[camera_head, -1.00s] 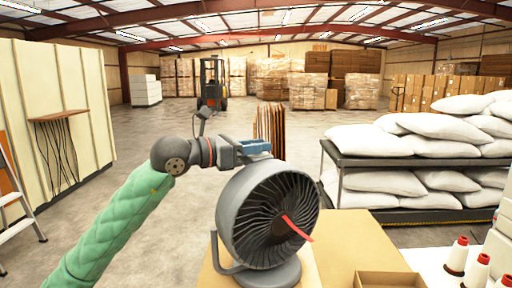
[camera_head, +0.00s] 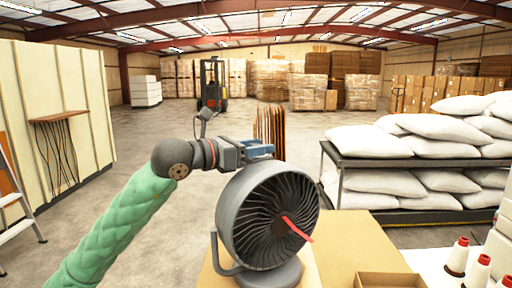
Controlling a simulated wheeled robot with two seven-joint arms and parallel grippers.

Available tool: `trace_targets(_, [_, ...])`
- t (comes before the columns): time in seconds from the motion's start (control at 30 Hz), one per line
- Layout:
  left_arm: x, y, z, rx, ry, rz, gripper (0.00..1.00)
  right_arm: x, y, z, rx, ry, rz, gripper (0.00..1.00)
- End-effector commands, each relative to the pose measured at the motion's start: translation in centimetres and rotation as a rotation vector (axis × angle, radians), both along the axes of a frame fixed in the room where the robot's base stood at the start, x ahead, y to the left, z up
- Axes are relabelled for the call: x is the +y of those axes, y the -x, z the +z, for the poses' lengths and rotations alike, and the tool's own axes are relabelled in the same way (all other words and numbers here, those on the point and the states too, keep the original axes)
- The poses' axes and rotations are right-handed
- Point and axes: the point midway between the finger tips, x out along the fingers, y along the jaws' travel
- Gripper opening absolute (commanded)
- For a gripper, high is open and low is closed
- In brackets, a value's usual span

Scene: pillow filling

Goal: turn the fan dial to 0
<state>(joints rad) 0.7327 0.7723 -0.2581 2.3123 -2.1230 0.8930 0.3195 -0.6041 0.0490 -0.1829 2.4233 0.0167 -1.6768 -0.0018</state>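A grey round fan (camera_head: 268,214) stands on a tan tabletop (camera_head: 345,238) in the lower middle, its grille facing me and to the right. A red ribbon (camera_head: 297,229) hangs from the middle of the grille. The fan's dial does not show; it may be on the hidden back. My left arm, in a green padded sleeve, comes in from the lower left. My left gripper (camera_head: 262,150) is behind the top of the fan housing. Its fingertips are hidden or too small to read, so I cannot tell if it touches the fan. My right gripper is not in view.
An open cardboard box (camera_head: 388,281) and several thread cones (camera_head: 457,256) sit to the right of the fan. A rack (camera_head: 400,161) of white pillows stands behind at right. A ladder (camera_head: 20,200) leans at far left.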

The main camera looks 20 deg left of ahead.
Motion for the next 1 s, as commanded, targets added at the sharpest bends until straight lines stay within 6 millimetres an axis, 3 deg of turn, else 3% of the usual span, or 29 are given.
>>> trace_targets(0.27, [0.2, 0.2, -0.1, -0.001, 0.001, 0.0, 0.44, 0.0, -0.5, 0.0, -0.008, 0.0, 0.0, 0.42])
trace_targets(0.5, [2.4, 2.4, -0.4, -0.001, -0.001, 0.002, 0.44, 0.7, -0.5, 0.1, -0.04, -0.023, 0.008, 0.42])
trace_targets(0.7, [4.3, 4.5, -0.3, -0.001, -0.001, 0.002, 0.44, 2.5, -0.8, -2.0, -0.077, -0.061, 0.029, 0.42])
trace_targets(1.0, [5.3, 5.7, 0.0, 0.0, 0.0, 0.0, 0.44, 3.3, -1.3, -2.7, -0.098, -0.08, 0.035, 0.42])
